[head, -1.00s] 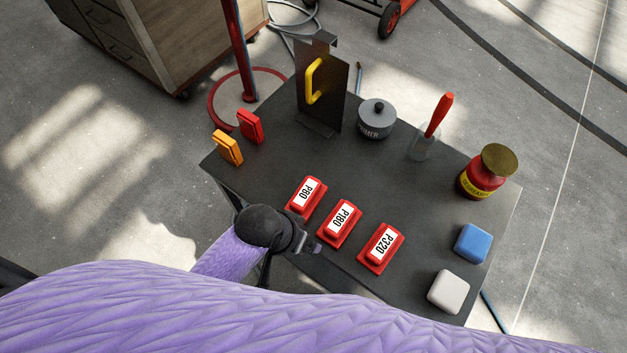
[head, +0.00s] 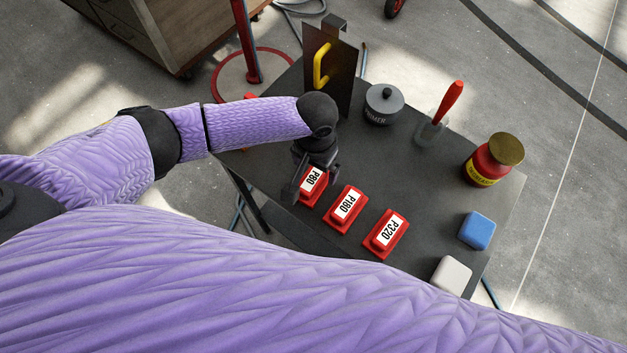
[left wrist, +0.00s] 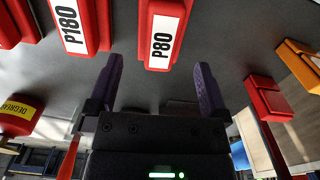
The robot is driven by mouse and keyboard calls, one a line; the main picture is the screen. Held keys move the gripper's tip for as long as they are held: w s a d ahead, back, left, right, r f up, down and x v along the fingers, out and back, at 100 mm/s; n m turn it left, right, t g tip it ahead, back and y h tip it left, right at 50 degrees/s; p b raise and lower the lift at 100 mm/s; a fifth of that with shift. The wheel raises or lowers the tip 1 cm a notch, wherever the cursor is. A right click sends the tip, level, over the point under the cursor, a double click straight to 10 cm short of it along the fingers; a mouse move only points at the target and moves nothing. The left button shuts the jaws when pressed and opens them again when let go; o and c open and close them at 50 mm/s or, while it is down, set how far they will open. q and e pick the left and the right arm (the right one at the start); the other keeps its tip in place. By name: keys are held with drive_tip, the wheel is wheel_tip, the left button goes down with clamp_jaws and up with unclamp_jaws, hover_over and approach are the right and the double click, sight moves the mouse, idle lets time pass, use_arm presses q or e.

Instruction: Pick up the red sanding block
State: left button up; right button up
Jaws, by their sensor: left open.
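Three red blocks with white labels lie in a row on the dark table: P80 (head: 313,180), P180 (head: 346,207) and P320 (head: 386,234). My left gripper (head: 314,176) is open and empty, at the P80 block. In the left wrist view, the P80 block (left wrist: 163,32) lies ahead of the two open fingers (left wrist: 158,72), roughly between their lines; contact cannot be told. The P180 block (left wrist: 74,26) is to its left there. A plain red block (left wrist: 268,98) stands to the right beside an orange one (left wrist: 301,65). My right gripper is out of view.
The dark table (head: 270,150) also holds an upright plate with a yellow handle (head: 320,64), a grey primer pot (head: 383,104), a red-handled tool (head: 448,103), a red degreaser bottle (head: 490,160), a blue block (head: 477,230) and a white block (head: 452,275).

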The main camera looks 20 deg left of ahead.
sight(313, 178)
use_arm(q)
drive_tip(key=f, duration=0.2)
drive_tip(key=f+b, duration=0.1)
drive_tip(key=f, duration=0.1)
drive_tip(key=f+b, duration=0.1)
drive_tip(key=f, duration=0.1)
drive_tip(key=shift+s+a+f, duration=0.15)
drive_tip(key=shift+s+f, duration=0.1)
drive_tip(key=shift+r, duration=0.1)
drive_tip(key=c, duration=1.2)
